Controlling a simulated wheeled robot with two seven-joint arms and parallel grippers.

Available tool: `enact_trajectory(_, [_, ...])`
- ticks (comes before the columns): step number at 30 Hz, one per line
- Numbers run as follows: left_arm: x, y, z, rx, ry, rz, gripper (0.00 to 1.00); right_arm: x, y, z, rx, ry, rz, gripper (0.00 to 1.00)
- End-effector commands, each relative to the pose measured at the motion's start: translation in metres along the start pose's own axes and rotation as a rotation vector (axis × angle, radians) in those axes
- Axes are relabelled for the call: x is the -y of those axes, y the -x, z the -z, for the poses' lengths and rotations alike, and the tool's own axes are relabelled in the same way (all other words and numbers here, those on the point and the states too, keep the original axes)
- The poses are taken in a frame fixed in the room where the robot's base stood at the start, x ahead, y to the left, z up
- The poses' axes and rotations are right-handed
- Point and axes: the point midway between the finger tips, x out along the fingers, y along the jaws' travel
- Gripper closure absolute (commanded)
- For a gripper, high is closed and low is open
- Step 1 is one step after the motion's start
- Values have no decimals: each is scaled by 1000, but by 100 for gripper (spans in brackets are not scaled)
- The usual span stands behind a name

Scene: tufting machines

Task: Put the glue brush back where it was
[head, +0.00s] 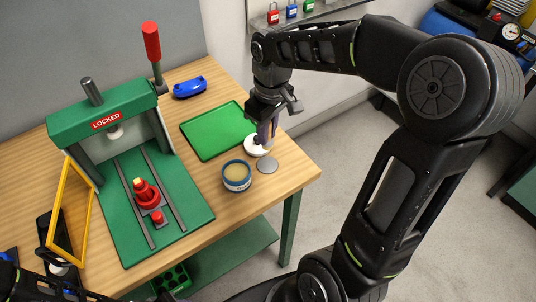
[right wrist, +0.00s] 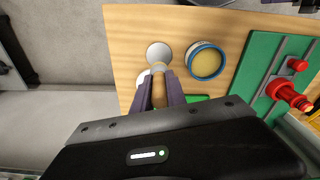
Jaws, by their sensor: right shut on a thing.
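The glue brush has a wooden handle (right wrist: 160,92) and, in the right wrist view, lies between the fingers of my right gripper (right wrist: 165,92), which is shut on it. In the head view that gripper (head: 268,128) is over the right part of the table, with the brush pointing down at a white round dish (head: 253,148). The dish is partly hidden, and I cannot tell whether the brush tip touches it. The glue pot (head: 237,176), blue-rimmed with beige contents, stands beside it; it also shows in the right wrist view (right wrist: 206,64). My left gripper (head: 58,262) is dark at the lower left; its jaws are unclear.
A grey disc (head: 267,166) lies by the dish. A green tray (head: 211,131) is behind them. A green press (head: 107,120) marked LOCKED, with red parts and a yellow frame (head: 68,212), stands left. A blue object (head: 190,88) lies at the back. The table's right edge is close.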

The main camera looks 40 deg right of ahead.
Motion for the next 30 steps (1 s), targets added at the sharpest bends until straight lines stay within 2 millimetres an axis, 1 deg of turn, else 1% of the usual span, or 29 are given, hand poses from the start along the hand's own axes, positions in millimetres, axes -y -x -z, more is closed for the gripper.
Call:
enact_trajectory(3, [-1,4,0,1,1,1,64,0,-22,-2,5,0,2,100])
enact_trajectory(6, [-1,4,0,1,1,2,64,0,-34,-3,3,0,1,100])
enact_trajectory(9, [-1,4,-1,1,1,2,64,0,-38,-3,1,0,0,100])
enact_trajectory(17, [-1,4,-1,2,1,2,64,0,-40,-3,1,0,0,100])
enact_trajectory(20, [-2,6,-1,2,1,2,64,0,-49,-4,3,1,1,100])
enact_trajectory(25, [-2,8,-1,3,2,3,64,0,-72,-6,4,0,2,100])
enact_trajectory(27, [-2,8,-1,3,2,3,64,0,-75,-6,1,0,1,100])
enact_trajectory(30, [-2,8,-1,3,2,3,64,0,-76,-6,0,0,0,100])
